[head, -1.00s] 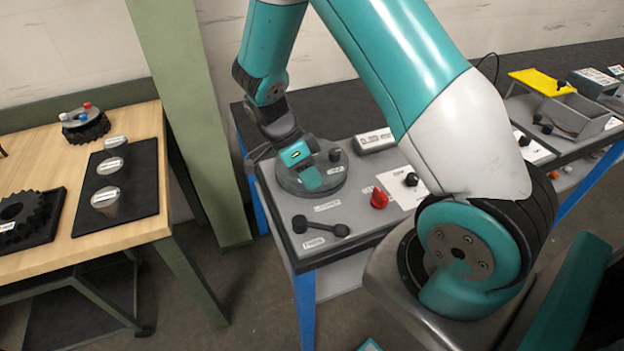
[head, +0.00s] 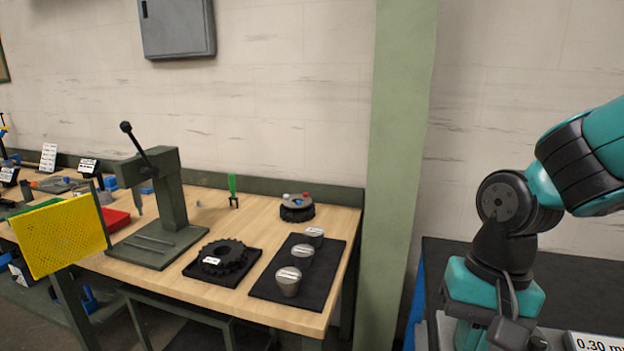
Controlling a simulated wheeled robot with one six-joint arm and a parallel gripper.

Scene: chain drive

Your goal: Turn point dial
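No dial that I can make out shows in the head view now. A white display (head: 598,342) reading "0.30 m", its end cut off, shows at the bottom right corner.
A wooden bench (head: 345,218) carries a green press (head: 170,205), a black toothed gear (head: 225,258), and a dark mat (head: 262,288) with three metal cylinders. A green post (head: 400,130) stands between bench and arm. A yellow perforated panel (head: 60,238) is at left.

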